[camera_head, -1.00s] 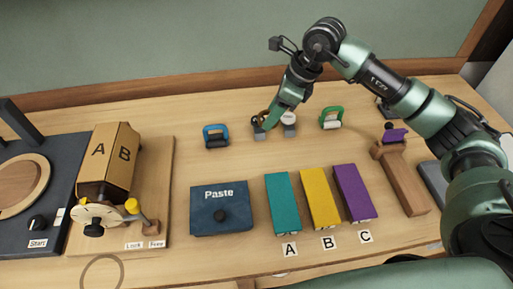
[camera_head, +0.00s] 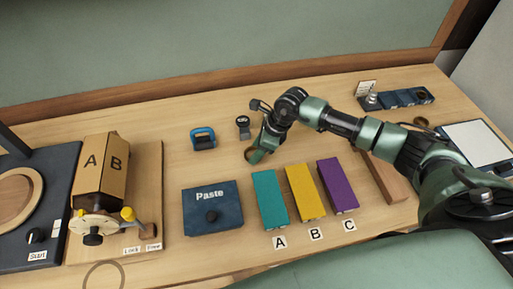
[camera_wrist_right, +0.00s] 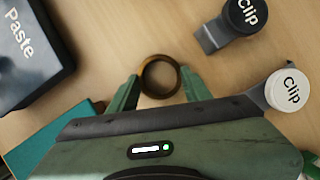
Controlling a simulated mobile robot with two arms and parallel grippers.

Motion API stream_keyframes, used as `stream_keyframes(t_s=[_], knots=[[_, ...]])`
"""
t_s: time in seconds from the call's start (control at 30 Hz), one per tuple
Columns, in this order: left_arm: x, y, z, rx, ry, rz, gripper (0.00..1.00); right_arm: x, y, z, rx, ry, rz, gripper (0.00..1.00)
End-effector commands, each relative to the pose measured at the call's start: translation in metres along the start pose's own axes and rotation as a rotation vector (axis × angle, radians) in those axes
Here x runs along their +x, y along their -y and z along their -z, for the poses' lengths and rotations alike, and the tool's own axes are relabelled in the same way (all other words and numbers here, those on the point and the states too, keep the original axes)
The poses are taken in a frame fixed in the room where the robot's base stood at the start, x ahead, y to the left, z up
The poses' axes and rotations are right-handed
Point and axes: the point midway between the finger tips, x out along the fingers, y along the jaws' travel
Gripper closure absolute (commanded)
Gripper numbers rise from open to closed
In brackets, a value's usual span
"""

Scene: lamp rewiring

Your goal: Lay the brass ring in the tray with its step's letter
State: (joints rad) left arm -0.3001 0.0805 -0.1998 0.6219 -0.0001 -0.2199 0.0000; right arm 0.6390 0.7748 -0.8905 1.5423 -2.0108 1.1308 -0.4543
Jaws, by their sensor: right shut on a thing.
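The brass ring (camera_wrist_right: 160,58) is between the two green fingertips of my right gripper (camera_wrist_right: 159,84), which is shut on it. In the head view the ring (camera_head: 250,154) shows small at the tip of my right gripper (camera_head: 256,153), just beyond the far end of the teal tray (camera_head: 270,200). The teal tray is above card A (camera_head: 280,242), the yellow tray (camera_head: 304,192) above card B (camera_head: 317,234), and the purple tray (camera_head: 338,186) above card C (camera_head: 349,225). My left gripper is not in view.
A dark blue Paste box (camera_head: 212,207) stands left of the teal tray. A black-topped clip (camera_wrist_right: 245,18) and a white-topped clip (camera_wrist_right: 288,90) are near my right gripper. The A/B box (camera_head: 100,170) is at left.

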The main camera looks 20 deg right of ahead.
Motion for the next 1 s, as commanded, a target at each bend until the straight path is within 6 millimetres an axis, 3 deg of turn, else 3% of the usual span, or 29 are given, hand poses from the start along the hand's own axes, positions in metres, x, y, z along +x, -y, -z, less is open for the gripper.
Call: stream_keyframes(t_s=[0.27,0.3,0.37,0.8,1.0], knots=[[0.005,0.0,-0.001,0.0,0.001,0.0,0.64,0.004,0.0,0.002,0.0,0.0,0.0,0.97],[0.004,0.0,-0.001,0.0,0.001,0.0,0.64,0.003,0.0,0.001,0.0,0.0,0.0,0.46],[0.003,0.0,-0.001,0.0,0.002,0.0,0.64,0.002,0.0,0.001,0.0,0.0,0.0,0.29],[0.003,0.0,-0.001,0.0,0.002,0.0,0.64,-0.005,0.001,0.0,0.0,0.0,0.001,0.29],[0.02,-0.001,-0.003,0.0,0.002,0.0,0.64,-0.04,0.002,0.001,-0.002,0.001,0.005,0.29]])
